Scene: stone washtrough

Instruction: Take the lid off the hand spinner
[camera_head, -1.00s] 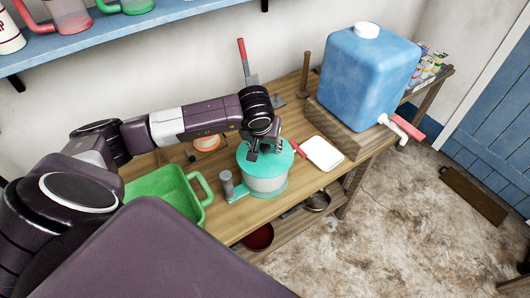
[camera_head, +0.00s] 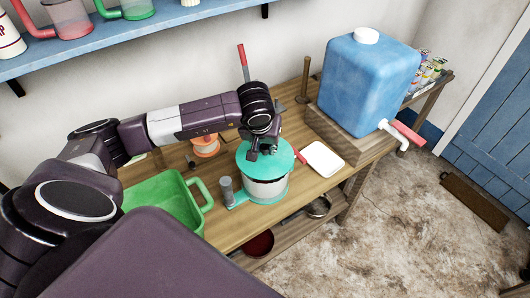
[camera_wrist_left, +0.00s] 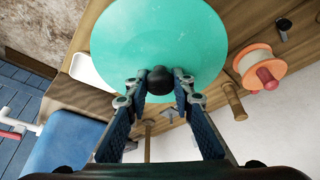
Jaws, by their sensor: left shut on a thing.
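The hand spinner (camera_head: 267,191) stands on the wooden bench, a pale round tub with a teal base and a grey crank handle (camera_head: 227,189) at its left. Its round teal lid (camera_head: 283,158) is above the tub; a dark band shows under its rim, and I cannot tell for certain how wide the gap is. My left gripper (camera_head: 262,150) is over the lid. In the left wrist view, its fingers (camera_wrist_left: 160,88) are shut on the lid's black knob (camera_wrist_left: 160,76), with the lid (camera_wrist_left: 155,35) beyond. My right gripper is out of view.
A green basin (camera_head: 165,205) stands left of the spinner, an orange spool (camera_head: 205,147) behind it. A white tray (camera_head: 323,159) lies to the right. A blue water tank (camera_head: 368,85) stands farther right. A blue shelf (camera_head: 100,40) hangs above.

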